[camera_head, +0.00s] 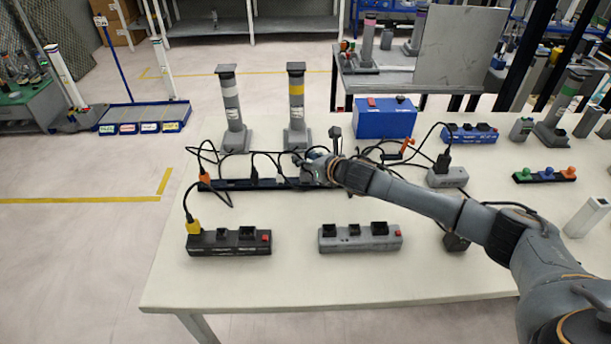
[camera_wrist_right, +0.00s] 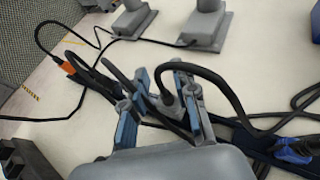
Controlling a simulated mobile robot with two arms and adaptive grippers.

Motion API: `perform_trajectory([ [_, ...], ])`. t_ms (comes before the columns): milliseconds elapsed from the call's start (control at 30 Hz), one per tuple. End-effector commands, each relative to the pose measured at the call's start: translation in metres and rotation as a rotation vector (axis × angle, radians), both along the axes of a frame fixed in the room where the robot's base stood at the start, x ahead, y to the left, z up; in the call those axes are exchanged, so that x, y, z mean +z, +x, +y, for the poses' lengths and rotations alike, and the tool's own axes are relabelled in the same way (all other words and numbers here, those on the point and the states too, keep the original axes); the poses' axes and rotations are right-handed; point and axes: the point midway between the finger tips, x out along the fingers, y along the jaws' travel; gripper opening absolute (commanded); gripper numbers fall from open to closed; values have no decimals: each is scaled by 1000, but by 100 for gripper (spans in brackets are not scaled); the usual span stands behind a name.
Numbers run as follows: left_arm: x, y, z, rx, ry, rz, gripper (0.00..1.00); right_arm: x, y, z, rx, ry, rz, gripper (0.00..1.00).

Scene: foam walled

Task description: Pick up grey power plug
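The grey power plug (camera_wrist_right: 166,101) has a thick black cable arching up and to the right from it. In the right wrist view it is between the two blue-padded fingers of my right gripper (camera_wrist_right: 163,98). I cannot tell whether both fingers press on it. In the head view my right gripper (camera_head: 312,168) is low at the long dark power strip (camera_head: 235,185) near the table's middle and hides the plug there. The strip holds several plugs with black cables, among them an orange one (camera_head: 205,180). My left gripper is not in view.
A black power strip (camera_head: 228,243) with a yellow plug (camera_head: 193,226) and a grey power strip (camera_head: 360,238) lie in front. Two grey posts (camera_head: 232,108) (camera_head: 297,106) and a blue box (camera_head: 385,118) stand behind. Loose cables lie around the gripper. The table's front edge is clear.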

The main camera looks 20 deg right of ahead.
Motion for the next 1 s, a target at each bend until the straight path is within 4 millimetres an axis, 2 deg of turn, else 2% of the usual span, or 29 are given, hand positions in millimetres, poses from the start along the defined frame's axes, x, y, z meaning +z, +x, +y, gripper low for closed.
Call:
perform_trajectory([
  [33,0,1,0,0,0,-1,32,0,0,0,0,0,0,12],
  [100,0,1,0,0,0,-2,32,0,0,0,0,0,0,0],
  [467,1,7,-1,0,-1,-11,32,1,0,0,0,0,0,0],
  [633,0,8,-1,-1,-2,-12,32,8,0,-1,0,-2,-3,0],
  [833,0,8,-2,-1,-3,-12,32,37,0,0,2,-2,-6,0],
  [1000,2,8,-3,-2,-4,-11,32,69,-29,10,3,-2,-5,0],
])
